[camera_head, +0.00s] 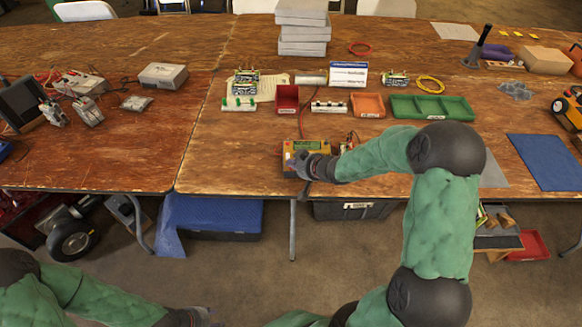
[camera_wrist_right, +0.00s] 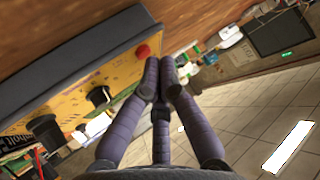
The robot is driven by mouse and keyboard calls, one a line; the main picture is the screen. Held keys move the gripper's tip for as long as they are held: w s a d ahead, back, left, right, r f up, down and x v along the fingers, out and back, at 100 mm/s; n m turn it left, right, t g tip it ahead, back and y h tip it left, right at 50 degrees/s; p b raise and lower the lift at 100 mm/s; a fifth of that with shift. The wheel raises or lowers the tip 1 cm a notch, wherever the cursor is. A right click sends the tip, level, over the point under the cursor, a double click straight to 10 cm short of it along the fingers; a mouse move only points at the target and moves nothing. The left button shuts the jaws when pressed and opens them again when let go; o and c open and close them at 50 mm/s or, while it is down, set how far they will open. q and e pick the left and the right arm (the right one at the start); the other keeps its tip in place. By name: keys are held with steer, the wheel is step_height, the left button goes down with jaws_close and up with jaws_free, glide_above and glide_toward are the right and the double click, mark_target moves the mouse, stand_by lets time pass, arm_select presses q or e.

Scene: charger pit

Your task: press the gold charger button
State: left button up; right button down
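The gold charger (camera_head: 322,146) is a yellow box with a dark casing near the table's front edge. In the right wrist view its yellow front panel (camera_wrist_right: 70,95) fills the left side, with black knobs (camera_wrist_right: 98,97) and a red button (camera_wrist_right: 143,51) near its right end. My right gripper (camera_head: 298,162) is at the charger's front left. In the wrist view its fingers (camera_wrist_right: 162,75) are together and empty, with tips close to the red button; I cannot tell whether they touch. My left gripper (camera_head: 200,317) is low at the bottom edge, away from the table, its fingers unclear.
Red (camera_head: 287,99), orange (camera_head: 368,105) and green (camera_head: 432,107) trays stand behind the charger. A blue mat (camera_head: 545,162) lies at right. The tabletop left of the charger (camera_head: 225,160) is clear. A dark bin (camera_head: 355,211) stands under the table.

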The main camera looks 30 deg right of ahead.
steer(key=shift+f, duration=0.35)
stand_by(0.6)
stand_by(0.3)
steer(key=shift+s+r+p, duration=0.1)
steer(key=shift+r+p, duration=0.6)
steer(key=shift+r, duration=0.05)
steer(key=r+p, duration=0.5)
steer(key=shift+s+a, duration=0.25)
steer(key=shift+s, duration=0.15)
steer(key=shift+f, duration=0.1)
stand_by(0.6)
